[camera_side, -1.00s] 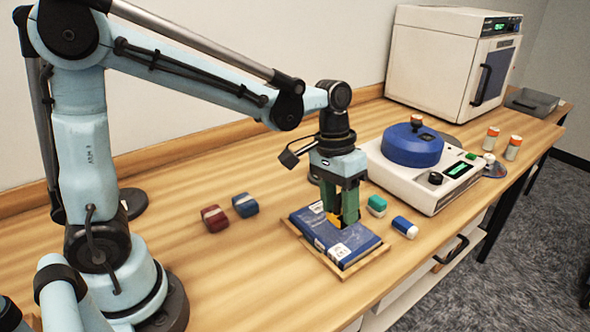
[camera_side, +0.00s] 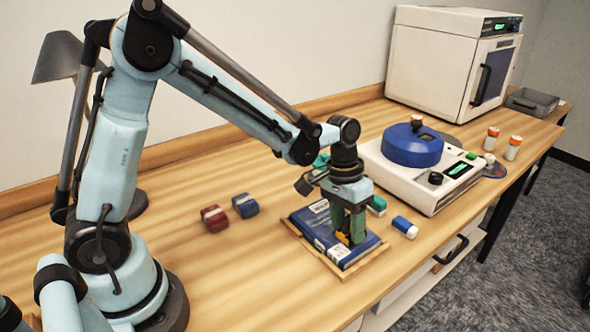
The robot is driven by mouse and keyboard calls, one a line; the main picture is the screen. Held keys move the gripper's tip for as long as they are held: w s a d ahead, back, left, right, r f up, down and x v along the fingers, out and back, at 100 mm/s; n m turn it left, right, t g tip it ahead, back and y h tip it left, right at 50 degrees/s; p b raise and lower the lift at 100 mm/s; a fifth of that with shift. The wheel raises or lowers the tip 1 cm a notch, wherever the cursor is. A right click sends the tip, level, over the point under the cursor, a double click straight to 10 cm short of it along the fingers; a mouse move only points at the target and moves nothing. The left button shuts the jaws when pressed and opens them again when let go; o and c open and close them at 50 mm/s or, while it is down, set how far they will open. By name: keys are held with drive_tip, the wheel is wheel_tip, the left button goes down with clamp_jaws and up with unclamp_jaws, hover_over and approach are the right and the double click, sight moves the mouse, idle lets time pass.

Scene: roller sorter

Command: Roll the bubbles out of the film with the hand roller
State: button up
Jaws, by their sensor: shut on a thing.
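A blue book (camera_side: 312,226) lies flat on a thin wooden board (camera_side: 362,263) near the front edge of the bench. A white label shows on its cover. My gripper (camera_side: 350,236) points down with its green fingers low over the right part of the book. I cannot tell whether the roller touches the cover. The film and any bubbles cannot be made out at this size.
Red (camera_side: 214,218) and dark blue (camera_side: 245,205) blocks lie left of the book. A blue-and-white block (camera_side: 405,227) and a green one (camera_side: 377,206) lie to its right. A white machine with a blue lid (camera_side: 412,146) stands behind right, before a white oven (camera_side: 440,70).

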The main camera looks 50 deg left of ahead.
drive_tip(key=shift+w, duration=2)
drive_tip(key=shift+s, duration=3.6)
wheel_tip(320, 180, up, 8)
drive_tip(key=shift+w+r, duration=0.1)
drive_tip(key=shift+w, duration=0.05)
